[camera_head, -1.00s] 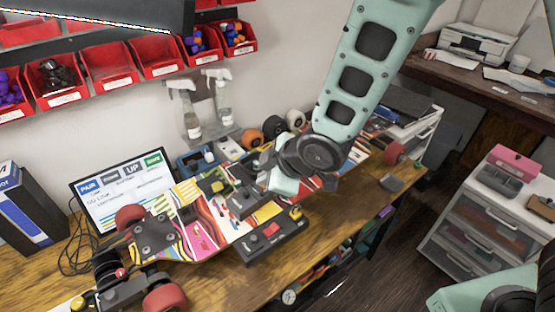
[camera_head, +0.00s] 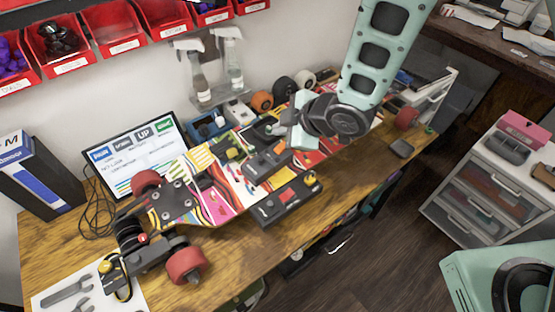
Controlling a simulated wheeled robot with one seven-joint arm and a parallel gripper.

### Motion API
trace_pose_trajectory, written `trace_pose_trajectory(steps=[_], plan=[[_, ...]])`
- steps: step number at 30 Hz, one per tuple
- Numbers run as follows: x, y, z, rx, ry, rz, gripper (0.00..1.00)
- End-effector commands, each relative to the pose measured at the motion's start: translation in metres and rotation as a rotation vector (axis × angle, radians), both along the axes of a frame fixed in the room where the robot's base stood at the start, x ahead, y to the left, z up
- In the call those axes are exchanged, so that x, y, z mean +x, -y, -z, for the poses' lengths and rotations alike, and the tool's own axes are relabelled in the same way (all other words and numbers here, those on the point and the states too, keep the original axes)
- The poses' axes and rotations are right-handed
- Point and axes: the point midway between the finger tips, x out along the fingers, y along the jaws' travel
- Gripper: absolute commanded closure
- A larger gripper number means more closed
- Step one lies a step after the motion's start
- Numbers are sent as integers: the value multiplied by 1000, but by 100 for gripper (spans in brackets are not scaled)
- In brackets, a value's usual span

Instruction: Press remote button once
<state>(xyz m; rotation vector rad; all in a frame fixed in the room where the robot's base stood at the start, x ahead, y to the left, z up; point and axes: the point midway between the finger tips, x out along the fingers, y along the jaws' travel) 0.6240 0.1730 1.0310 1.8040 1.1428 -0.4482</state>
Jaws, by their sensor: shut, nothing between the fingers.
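A black control box (camera_head: 289,200) with a red switch and a yellow knob lies at the front edge of the colourful skateboard (camera_head: 205,198). A smaller dark device with an orange part (camera_head: 265,161) sits on the board just behind it. I cannot tell which of the two is the remote, and no single button is clear at this size. My gripper (camera_head: 277,130) is shut and empty, above the board and behind the dark device. It points left and is apart from the control box. Its fingertips are small and partly blend with the clutter.
A screen (camera_head: 134,157) stands behind the board on the left. Spray bottles (camera_head: 233,62) and loose wheels (camera_head: 262,101) stand near the wall. Red bins (camera_head: 119,27) hang above. Wrenches (camera_head: 68,292) lie at the front left. Bare wooden bench (camera_head: 240,246) shows in front.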

Motion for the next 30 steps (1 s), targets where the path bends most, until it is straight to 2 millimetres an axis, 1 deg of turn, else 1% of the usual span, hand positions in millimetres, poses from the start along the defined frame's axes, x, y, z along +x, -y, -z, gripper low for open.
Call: trace_pose_trajectory(steps=[1,12,15,19,30], plan=[[0,0,10,-1,-1,0,100],[0,0,62,0,-1,1,100],[0,0,71,0,-1,1,100],[0,0,76,1,-1,1,100],[0,0,75,-1,0,1,100]])
